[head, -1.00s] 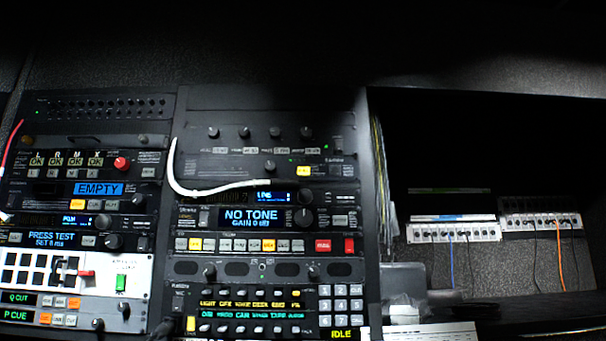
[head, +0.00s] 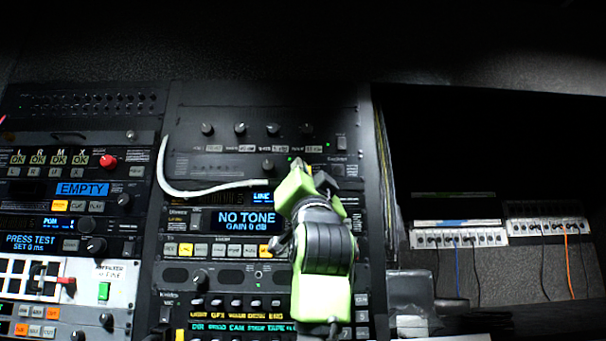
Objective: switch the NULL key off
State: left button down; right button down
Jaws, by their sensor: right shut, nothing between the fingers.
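The legend NULL is too small to read on any key. The upper unit (head: 225,150) of the middle rack has a row of knobs and a small green light. The lit yellow key that showed at its lower right a second ago is now hidden behind my gripper, so I cannot tell whether it is lit. My right gripper (head: 298,166) is shut and empty, its tips at that spot, pointing up at the panel. Whether it touches the key cannot be told. My left gripper is not in view.
A white cable (head: 205,190) loops across the panel left of my gripper. Below is the NO TONE display (head: 246,220) with a row of keys under it. Another rack with an EMPTY display (head: 82,189) stands left. Patch strips (head: 460,238) sit in the dark bay right.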

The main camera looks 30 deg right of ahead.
jog(key=s+r, duration=0.1)
jog(key=s+r+m+h, duration=0.1)
jog(key=r, duration=0.1)
jog(key=shift+d+r, duration=0.1)
jog(key=shift+d, duration=0.1)
jog(key=w+d+p, duration=0.4)
jog(key=w+p, duration=0.1)
jog(key=w, duration=0.2)
jog(key=shift+w+d, duration=0.3)
dwell(1.4)
jog(key=shift+w+d+p, duration=0.25)
jog(key=shift+w+p, duration=0.05)
jog(key=shift+w, duration=0.05)
